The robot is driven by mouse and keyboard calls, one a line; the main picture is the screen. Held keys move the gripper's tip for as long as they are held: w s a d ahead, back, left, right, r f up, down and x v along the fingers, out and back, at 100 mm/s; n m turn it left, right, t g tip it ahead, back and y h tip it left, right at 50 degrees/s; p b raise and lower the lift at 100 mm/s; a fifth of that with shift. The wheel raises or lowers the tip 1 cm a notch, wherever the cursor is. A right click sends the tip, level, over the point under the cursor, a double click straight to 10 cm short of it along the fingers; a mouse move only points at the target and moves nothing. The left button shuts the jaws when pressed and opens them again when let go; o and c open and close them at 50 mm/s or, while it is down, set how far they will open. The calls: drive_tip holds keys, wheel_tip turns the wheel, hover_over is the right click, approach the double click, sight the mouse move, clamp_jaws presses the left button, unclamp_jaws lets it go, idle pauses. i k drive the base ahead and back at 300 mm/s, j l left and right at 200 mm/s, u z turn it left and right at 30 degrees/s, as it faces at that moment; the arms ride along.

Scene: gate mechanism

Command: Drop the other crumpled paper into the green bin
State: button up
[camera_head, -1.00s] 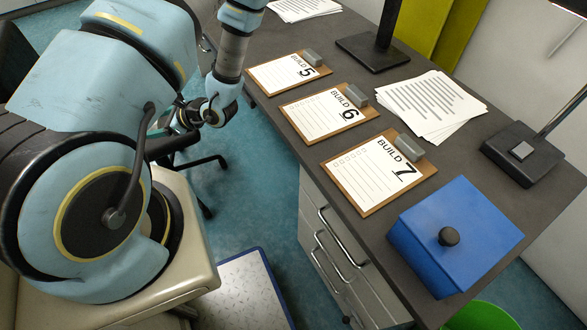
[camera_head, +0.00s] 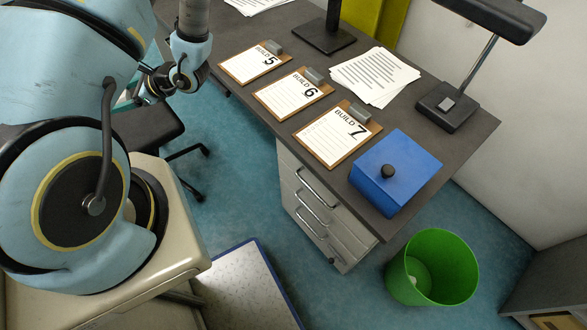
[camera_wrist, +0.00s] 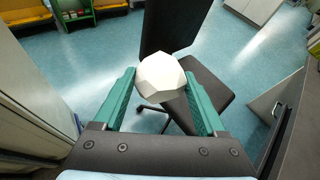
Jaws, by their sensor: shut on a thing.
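My gripper (camera_wrist: 163,98) is shut on a white crumpled paper (camera_wrist: 160,78), held between its green fingers in the wrist view. In the head view my arm reaches away at upper left, and the held paper cannot be made out there. The green bin (camera_head: 458,262) stands on the floor at lower right, beyond the near right end of the desk, open at the top. A whitish crumpled paper (camera_head: 411,284) shows inside it. My gripper is far from the bin, on the other side of the desk's corner.
The dark desk (camera_head: 451,150) carries several clipboards, loose papers (camera_head: 375,75), a blue box (camera_head: 397,165) and a lamp (camera_head: 447,105). Drawers with handles (camera_head: 315,188) face the floor. A dark chair (camera_wrist: 205,92) stands beyond my gripper.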

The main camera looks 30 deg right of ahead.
sight(416, 271)
drive_tip(key=k+z, duration=0.45)
drive_tip(key=k, duration=0.4)
drive_tip(key=k+l+z, duration=0.1)
drive_tip(key=l+z, duration=0.25)
drive_tip(key=l, duration=0.55)
drive_tip(key=l+z, duration=0.3)
drive_tip(key=l, duration=0.55)
